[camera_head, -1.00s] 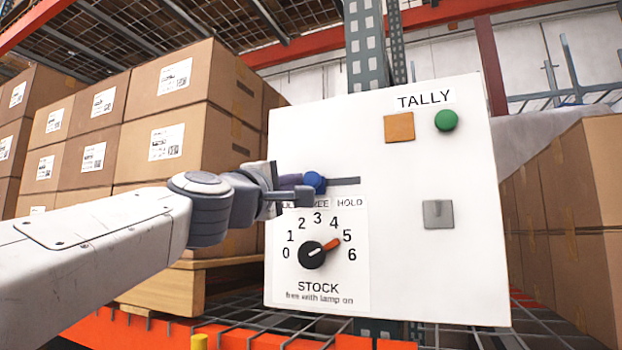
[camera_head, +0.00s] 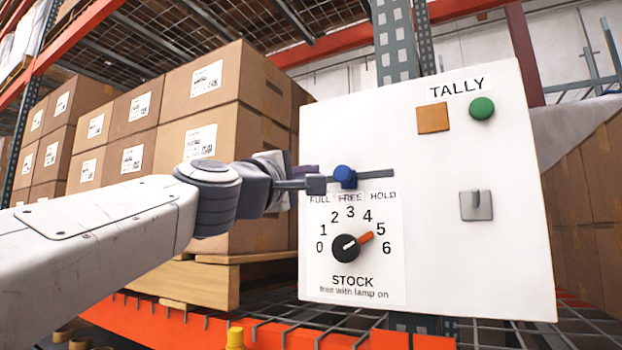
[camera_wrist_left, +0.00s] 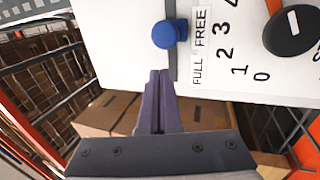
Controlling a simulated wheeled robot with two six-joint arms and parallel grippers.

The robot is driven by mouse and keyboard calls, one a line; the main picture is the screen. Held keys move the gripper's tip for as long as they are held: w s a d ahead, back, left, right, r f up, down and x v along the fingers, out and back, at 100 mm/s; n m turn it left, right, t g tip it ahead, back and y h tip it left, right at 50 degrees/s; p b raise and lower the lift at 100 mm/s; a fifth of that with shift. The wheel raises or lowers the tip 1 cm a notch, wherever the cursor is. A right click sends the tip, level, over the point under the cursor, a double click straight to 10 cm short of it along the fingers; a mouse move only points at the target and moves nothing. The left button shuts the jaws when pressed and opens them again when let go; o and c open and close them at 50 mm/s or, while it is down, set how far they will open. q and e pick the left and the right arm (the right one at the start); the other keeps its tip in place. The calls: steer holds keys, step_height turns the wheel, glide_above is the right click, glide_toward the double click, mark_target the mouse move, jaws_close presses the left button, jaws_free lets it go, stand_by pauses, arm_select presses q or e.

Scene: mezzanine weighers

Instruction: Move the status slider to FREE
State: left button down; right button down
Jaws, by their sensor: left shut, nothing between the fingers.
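The status slider is a blue knob (camera_head: 345,176) on a dark horizontal slot (camera_head: 377,174) in the white panel (camera_head: 440,250). It stands over the FREE label (camera_head: 350,197), between FULL and HOLD. In the left wrist view the blue knob (camera_wrist_left: 165,34) is level with the word FREE. My left gripper (camera_head: 316,184) is shut and empty, just left of the knob. In the wrist view its purple fingers (camera_wrist_left: 160,76) end short of the knob, with a small gap. My right gripper is not in view.
The panel also carries a STOCK dial (camera_head: 346,247) with its orange pointer near 5, an orange square (camera_head: 432,118), a green button (camera_head: 481,108) and a grey switch (camera_head: 476,205). Stacked cartons (camera_head: 205,140) stand behind my left arm. Wire rack decking lies below.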

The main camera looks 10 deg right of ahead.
arm_select(q)
steer(key=s+a+b, duration=0.1)
steer(key=s+a, duration=0.3)
steer(key=s, duration=0.1)
steer(key=shift+s, duration=0.4)
steer(key=shift+a, duration=0.1)
stand_by(0.4)
steer(key=s+d+f+m+g+y+b, duration=0.1)
steer(key=s+d+f+m+g+b, duration=0.2)
steer(key=f, duration=1.1)
steer(key=s+d+f+m+g+y+b, duration=0.15)
steer(key=f+m+g, duration=0.25)
steer(key=f, duration=1.1)
steer(key=s+d+f+m+g+y+b, duration=0.1)
steer(key=d+f+m+g+y+b, duration=0.2)
steer(key=f, duration=1.1)
steer(key=s+a+f+m+g+y+b, duration=0.1)
steer(key=s+a+f, duration=0.3)
steer(key=f, duration=0.5)
steer(key=s+a+f+m+g+y+b, duration=0.1)
steer(key=s+a+f+m+g+y, duration=0.2)
steer(key=s+f, duration=0.5)
steer(key=s+a+f+m+g+y+b, duration=0.1)
steer(key=s+a+f+m+g+y, duration=0.1)
steer(key=s+a+f, duration=0.4)
step_height(320, 180, down, 5)
steer(key=shift+a+f+m+g, duration=0.1)
steer(key=shift+a+m+g, duration=0.65)
steer(key=shift+m, duration=0.35)
